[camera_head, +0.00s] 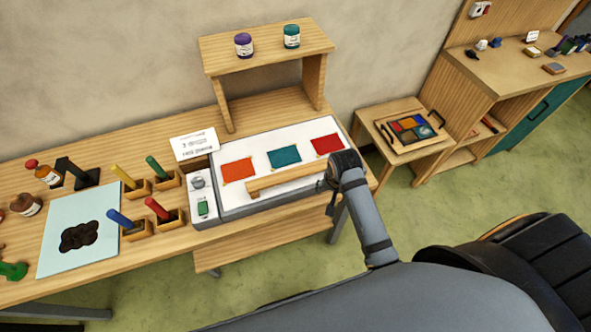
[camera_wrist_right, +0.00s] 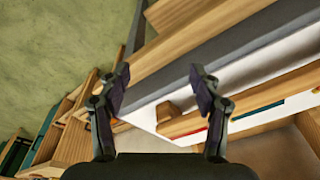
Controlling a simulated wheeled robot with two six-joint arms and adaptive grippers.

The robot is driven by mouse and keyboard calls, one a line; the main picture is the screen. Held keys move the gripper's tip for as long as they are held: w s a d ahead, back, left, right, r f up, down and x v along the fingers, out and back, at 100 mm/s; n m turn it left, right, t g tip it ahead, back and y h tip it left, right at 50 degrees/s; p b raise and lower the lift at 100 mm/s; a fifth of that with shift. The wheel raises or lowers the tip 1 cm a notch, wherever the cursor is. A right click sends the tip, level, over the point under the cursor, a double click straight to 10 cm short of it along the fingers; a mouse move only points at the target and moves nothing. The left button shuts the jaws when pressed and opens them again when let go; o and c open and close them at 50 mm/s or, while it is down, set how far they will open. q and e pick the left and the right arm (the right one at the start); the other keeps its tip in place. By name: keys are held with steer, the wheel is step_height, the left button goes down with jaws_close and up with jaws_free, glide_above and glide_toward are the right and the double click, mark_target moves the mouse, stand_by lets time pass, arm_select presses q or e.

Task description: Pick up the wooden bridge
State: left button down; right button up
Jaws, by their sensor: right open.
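The wooden bridge (camera_head: 285,181) is a long pale wooden bar lying across the front part of the white panel (camera_head: 238,207), in front of the coloured glass squares. Its right end is hidden behind my right arm. In the right wrist view the bridge (camera_wrist_right: 262,100) runs from the middle to the right edge, with a small foot at its near end. My right gripper (camera_head: 332,196) is at the bridge's right end. Its fingers are spread and empty in the right wrist view (camera_wrist_right: 160,84), with the bridge's near end beyond them; contact cannot be told. My left gripper is out of view.
Orange (camera_head: 237,169), teal (camera_head: 284,157) and red (camera_head: 326,144) squares lie behind the bridge. A wooden shelf (camera_head: 265,45) with two jars stands behind the panel. A switch box (camera_head: 203,211), a label card (camera_head: 194,145) and several coloured tools in holders are left.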

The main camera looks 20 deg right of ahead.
mark_target(299, 171)
steer(key=w+a+r+m, duration=0.2)
steer(key=w+r+m, duration=0.1)
steer(key=w+a+r+m+g, duration=0.1)
steer(key=w+a+r+m, duration=0.1)
steer(key=w+r+m, duration=0.1)
steer(key=w+a+r+m+g, duration=0.1)
steer(key=w+a+r+m, duration=0.2)
steer(key=w+m, duration=0.1)
steer(key=shift+w+r+y, duration=0.35)
steer(key=shift+r+y, duration=0.05)
step_height(299, 171, down, 5)
steer(key=shift+d+r+p, duration=0.1)
steer(key=shift+p, duration=0.6)
steer(key=f, duration=0.1)
steer(key=f+p, duration=0.1)
steer(key=f, duration=0.2)
steer(key=shift+s+a+f+p, duration=0.1)
steer(key=shift+s+a+p, duration=0.05)
steer(key=shift+a+p, duration=0.2)
steer(key=shift+d+f, duration=0.1)
steer(key=shift+f, duration=0.4)
jaws_close()
